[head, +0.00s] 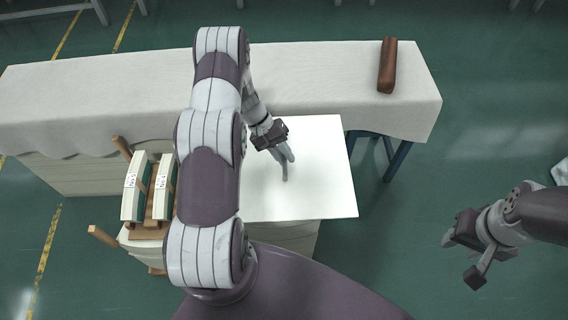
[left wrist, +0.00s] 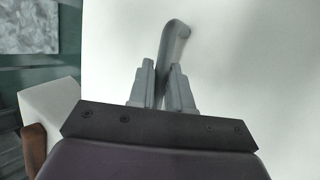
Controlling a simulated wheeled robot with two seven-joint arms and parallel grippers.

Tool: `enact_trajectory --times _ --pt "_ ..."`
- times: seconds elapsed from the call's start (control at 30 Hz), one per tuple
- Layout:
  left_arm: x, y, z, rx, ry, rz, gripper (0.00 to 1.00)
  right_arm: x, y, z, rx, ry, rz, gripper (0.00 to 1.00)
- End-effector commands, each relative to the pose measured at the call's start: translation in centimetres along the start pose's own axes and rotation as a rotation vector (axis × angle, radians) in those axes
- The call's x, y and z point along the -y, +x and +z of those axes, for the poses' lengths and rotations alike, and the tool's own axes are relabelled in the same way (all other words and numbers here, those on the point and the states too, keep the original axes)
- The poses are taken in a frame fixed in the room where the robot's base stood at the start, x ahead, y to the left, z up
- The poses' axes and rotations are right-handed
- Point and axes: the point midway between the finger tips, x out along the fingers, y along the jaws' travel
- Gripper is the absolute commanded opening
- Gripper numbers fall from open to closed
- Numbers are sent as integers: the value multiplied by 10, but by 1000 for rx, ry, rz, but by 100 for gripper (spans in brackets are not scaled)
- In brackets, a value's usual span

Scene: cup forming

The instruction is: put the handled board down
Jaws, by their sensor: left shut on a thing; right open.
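The handled board (head: 325,185) is a flat white panel with a grey handle (head: 285,172), in the middle of the head view. My left gripper (head: 284,155) is shut on the handle. In the left wrist view its two fingers (left wrist: 163,88) close around the grey handle (left wrist: 175,42), and the white board (left wrist: 255,75) fills most of the picture. The board lies roughly flat and hides part of what is below it; I cannot tell whether it touches that. My right gripper (head: 462,258) is open and empty, at the lower right over the floor.
A long cloth-covered table (head: 310,75) stands behind, with a brown block (head: 387,65) at its right. A cream support (head: 290,236) shows below the board's front edge. A wooden carrier (head: 150,232) with two cream boxes stands left.

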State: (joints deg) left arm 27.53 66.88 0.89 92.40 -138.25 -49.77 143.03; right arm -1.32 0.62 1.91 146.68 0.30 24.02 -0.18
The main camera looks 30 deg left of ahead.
Motion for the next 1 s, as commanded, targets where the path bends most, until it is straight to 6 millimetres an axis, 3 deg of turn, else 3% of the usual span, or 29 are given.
enact_trajectory --times 0.2,0.57,0.6,0.67,1.0 --pt "18 29 -11 2 -1 2 0 0 8 1 0 0 0 43" --pt "21 33 -13 1 0 1 0 0 9 1 0 0 0 43" --pt "21 33 -13 1 0 0 25 0 9 1 0 0 0 43" --pt "21 33 -12 1 0 0 44 0 8 1 0 0 0 43" --pt "20 31 -12 1 0 0 44 0 7 1 0 0 0 43"
